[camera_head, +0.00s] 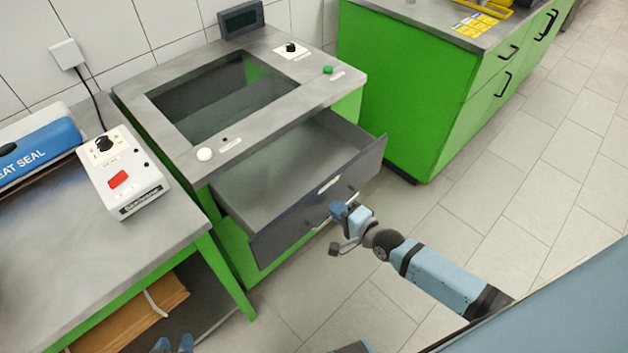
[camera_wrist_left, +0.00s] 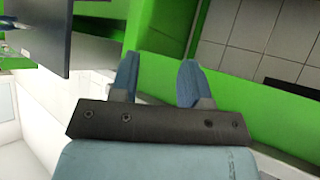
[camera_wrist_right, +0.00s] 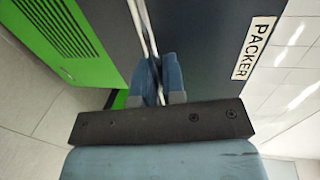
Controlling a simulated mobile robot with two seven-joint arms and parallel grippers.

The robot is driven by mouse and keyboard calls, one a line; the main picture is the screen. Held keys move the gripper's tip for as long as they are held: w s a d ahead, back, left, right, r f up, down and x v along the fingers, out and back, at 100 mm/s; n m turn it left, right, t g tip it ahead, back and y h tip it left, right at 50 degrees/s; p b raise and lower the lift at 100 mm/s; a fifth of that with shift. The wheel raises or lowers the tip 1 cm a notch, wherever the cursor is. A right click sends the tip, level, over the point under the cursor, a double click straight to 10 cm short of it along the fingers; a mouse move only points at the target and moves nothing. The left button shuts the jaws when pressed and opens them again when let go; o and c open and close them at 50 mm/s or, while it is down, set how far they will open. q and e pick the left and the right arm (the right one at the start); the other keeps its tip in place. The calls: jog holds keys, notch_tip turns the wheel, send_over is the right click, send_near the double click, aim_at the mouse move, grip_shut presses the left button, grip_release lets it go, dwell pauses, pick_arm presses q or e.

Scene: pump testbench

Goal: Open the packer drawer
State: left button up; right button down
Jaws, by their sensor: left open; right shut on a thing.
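The packer drawer (camera_head: 282,239) is pulled well out of the green, grey-topped packer cabinet in the head view, and its grey inside looks empty. Its dark front carries a white PACKER label (camera_wrist_right: 256,48) in the right wrist view. My right gripper (camera_head: 338,212) is shut on the drawer's metal bar handle (camera_wrist_right: 143,28), with the blue fingers on both sides of the bar. My left gripper (camera_head: 172,344) is open and empty at the bottom edge of the head view, in front of the left table. Its parted fingers show in the left wrist view (camera_wrist_left: 157,80).
A grey table (camera_head: 75,262) with a heat sealer (camera_head: 38,150) and a control box (camera_head: 125,175) stands left. A green cabinet (camera_head: 400,95) stands right. Open tiled floor lies at the right.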

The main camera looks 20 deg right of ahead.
jog(key=f+p+v, duration=0.2)
jog(key=v, duration=0.7)
jog(key=shift+s+d, duration=0.15)
jog(key=shift+s, duration=0.3)
jog(key=c, duration=1.2)
grip_release()
jog(key=shift+c, duration=0.2)
jog(key=v, duration=1.4)
